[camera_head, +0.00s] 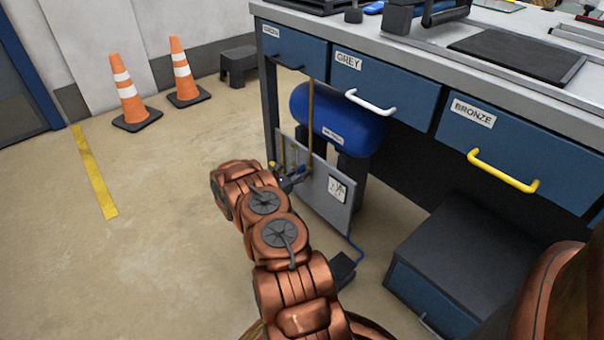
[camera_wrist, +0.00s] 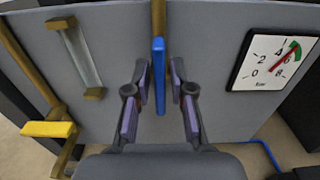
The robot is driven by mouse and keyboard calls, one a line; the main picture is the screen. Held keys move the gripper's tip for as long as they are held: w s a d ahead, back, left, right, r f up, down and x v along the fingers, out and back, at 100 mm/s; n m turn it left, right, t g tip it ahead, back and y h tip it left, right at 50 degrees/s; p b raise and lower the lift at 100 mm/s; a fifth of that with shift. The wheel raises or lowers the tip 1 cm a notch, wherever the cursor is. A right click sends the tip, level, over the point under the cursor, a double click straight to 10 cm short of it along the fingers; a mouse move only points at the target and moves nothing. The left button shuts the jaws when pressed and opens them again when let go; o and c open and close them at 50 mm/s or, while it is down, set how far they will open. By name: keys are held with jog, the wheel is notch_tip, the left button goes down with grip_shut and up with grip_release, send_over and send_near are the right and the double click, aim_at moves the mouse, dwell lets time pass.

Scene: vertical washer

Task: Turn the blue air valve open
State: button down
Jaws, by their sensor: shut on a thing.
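The blue air valve handle (camera_wrist: 159,85) is upright in the middle of the wrist view, in line with the brass pipe (camera_wrist: 159,14) above it. My gripper (camera_wrist: 160,74) has its purple-padded fingers on either side of the handle and is shut on it. In the head view my gripper (camera_head: 286,182) is small, at the grey panel (camera_head: 315,205) under the bench, and the handle is hard to make out there. The pressure gauge (camera_wrist: 274,60) on the panel's right has its red needle pointing toward the green zone near 6.
A yellow handle (camera_wrist: 48,129) on a brass pipe and a clear sight tube (camera_wrist: 85,60) are left of my gripper. A blue tank (camera_head: 340,118) is behind the panel. Bench drawers (camera_head: 385,88) overhang at the right. Cones (camera_head: 130,92) stand at the far left; the floor there is open.

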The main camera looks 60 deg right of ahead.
jog(key=c, duration=1.2)
grip_release()
jog(key=shift+c, duration=0.2)
jog(key=v, duration=1.2)
jog(key=shift+r, duration=0.15)
